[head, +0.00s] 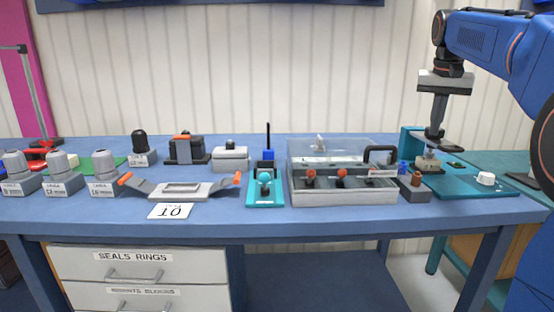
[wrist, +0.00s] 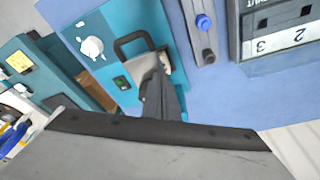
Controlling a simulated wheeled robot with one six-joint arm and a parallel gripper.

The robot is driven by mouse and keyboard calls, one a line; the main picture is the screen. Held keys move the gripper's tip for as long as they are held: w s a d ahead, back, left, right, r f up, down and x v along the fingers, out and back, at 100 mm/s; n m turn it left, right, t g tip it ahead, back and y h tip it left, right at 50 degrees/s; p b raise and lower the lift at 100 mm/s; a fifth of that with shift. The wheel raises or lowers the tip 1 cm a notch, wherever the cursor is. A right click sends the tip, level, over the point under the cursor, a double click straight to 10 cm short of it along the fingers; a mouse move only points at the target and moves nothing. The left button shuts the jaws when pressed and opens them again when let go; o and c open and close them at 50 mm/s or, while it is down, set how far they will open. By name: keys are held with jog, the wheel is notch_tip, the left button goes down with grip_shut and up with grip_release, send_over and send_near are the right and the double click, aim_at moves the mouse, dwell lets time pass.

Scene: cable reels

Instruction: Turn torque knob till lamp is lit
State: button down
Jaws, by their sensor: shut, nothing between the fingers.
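A white knob (head: 486,178) sits on the right part of a teal base plate (head: 470,191). It also shows in the wrist view (wrist: 92,46), with white markings around it on the plate. A small green rectangle in a dark frame (head: 456,164), possibly the lamp, is on the same plate and also shows in the wrist view (wrist: 122,83); I cannot tell whether it is lit. My gripper (head: 430,149) is shut and empty. It points down just above a pale block (head: 428,165) at the plate's left, beside a dark looped handle (wrist: 130,40), apart from the knob.
Left of the plate are a dark grey block with a brown peg (head: 416,180) and a grey case with a raised clear lid (head: 344,198). A teal upright (head: 407,141) stands behind my gripper. Several more fixtures line the table to the left.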

jog(key=shift+w+a, duration=0.4)
dwell(0.4)
jog(key=shift+s+a, duration=0.1)
jog(key=w+v, duration=0.1)
jog(key=v, duration=0.4)
jog(key=shift+r, duration=0.55)
jog(key=shift+s, duration=0.2)
jog(key=shift+s+d+f, duration=0.2)
jog(key=shift+d+f, duration=0.4)
jog(key=shift+f, duration=0.4)
jog(key=shift+s+d+f, duration=0.15)
jog(key=shift+d+f, duration=0.45)
jog(key=shift+f, duration=0.4)
jog(key=shift+s+d+f, duration=0.2)
jog(key=shift+d+f, duration=0.4)
jog(key=shift+f, duration=0.4)
